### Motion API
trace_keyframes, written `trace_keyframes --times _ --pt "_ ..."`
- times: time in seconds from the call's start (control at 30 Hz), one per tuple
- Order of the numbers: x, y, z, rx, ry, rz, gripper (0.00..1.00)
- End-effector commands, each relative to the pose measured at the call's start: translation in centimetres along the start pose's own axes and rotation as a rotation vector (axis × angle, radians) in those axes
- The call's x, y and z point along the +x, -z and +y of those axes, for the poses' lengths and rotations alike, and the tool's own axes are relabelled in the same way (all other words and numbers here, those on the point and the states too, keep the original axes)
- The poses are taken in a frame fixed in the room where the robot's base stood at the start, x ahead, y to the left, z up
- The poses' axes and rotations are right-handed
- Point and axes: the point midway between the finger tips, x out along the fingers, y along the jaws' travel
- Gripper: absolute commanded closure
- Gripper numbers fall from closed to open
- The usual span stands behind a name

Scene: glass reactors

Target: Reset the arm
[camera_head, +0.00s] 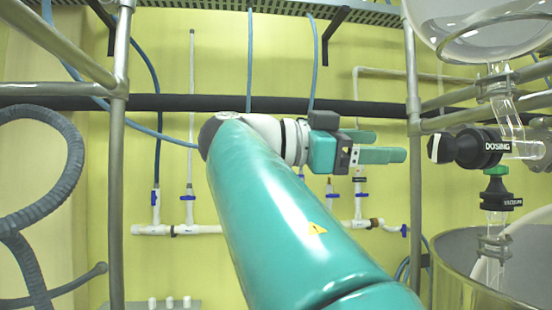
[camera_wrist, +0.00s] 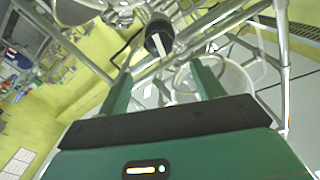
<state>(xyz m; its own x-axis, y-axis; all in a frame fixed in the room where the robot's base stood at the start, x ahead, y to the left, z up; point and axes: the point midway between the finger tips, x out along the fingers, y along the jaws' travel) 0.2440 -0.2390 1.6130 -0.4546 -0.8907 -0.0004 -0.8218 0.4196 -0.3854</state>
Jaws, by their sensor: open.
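My arm rises from the bottom of the head view and bends at the top, with my gripper (camera_head: 392,146) extending to the right in front of the yellow wall. Its green fingers are apart, with nothing between them. In the wrist view my gripper (camera_wrist: 165,85) shows both green fingers spread wide and empty. Beyond the fingers are metal frame tubes and a black round part (camera_wrist: 159,36). The fingers appear clear of the frame, though the exact gap is hard to tell.
On the right stand a black dosing valve (camera_head: 478,148), a glass vessel (camera_head: 480,25) above it and a large steel-rimmed vessel (camera_head: 450,262) below. Metal posts rise at left (camera_head: 117,190) and right (camera_head: 415,200). A grey corrugated hose (camera_head: 62,205) loops at far left. White pipes (camera_head: 210,229) run along the wall.

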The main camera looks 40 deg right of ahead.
Motion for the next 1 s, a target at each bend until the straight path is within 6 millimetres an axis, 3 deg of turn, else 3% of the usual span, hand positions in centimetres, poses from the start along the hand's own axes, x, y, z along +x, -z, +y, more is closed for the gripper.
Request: trace_keyframes --times 0.23,0.37,0.47,0.67,0.87,1.0 --pt "0.0 -0.1 0.0 -0.006 0.004 -0.003 0.33" --pt "-0.6 -2.3 -0.1 -0.120 0.067 -0.066 0.33" --pt "-1.8 -6.7 0.0 -0.328 0.190 -0.180 0.33" --pt "-6.4 -19.2 3.1 -0.817 0.553 -0.457 0.33" --pt "-12.2 -30.1 9.6 -1.155 0.943 -0.693 0.33" --pt "-16.6 -36.4 15.6 -1.299 1.238 -0.844 0.33"
